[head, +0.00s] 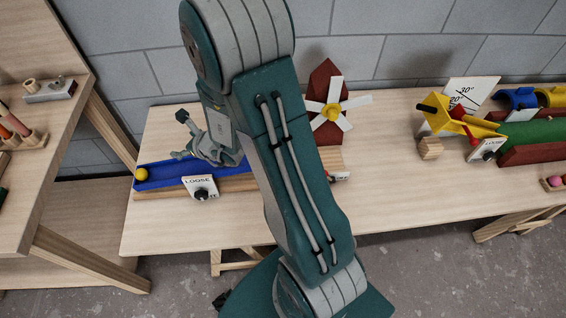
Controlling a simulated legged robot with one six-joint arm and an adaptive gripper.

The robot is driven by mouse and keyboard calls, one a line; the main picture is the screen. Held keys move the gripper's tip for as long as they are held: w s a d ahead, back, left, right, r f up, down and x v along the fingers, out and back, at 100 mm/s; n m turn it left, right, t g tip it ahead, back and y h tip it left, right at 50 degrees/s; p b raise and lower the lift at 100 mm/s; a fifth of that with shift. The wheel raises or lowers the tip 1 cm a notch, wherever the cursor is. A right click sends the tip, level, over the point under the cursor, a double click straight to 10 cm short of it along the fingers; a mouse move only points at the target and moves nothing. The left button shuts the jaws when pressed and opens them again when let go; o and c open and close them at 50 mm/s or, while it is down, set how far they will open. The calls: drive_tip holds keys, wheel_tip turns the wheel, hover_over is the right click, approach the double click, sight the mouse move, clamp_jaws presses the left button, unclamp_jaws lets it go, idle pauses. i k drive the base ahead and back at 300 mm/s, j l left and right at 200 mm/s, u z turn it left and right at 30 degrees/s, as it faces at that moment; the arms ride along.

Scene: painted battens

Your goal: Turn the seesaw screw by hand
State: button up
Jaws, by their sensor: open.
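A blue trough-like batten (166,174) lies on a wooden strip at the left of the bench in the head view. A yellow ball (141,175) sits at its left end. A white card reading "LOOSE" (193,182) stands at its front, with a black knob (203,194) on or against it; I cannot tell for certain that this is the seesaw screw. My gripper (182,136) is open and empty, with its fingers pointing left above or behind the blue batten. I cannot tell whether it touches the batten. My arm hides the batten's right part.
A red board with a white pinwheel (334,112) stands behind my arm. A yellow piece (463,124) by an angle card (469,92) and a green batten (533,136) are at the right. Another table (52,190) stands at the left. The bench's front (420,205) is clear.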

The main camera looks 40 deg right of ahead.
sight(200, 195)
drive_tip(key=k+l+u, duration=0.2)
drive_tip(key=l, duration=0.3)
drive_tip(key=k+l+u, duration=0.45)
drive_tip(key=k+l, duration=0.2)
drive_tip(key=l, duration=0.15)
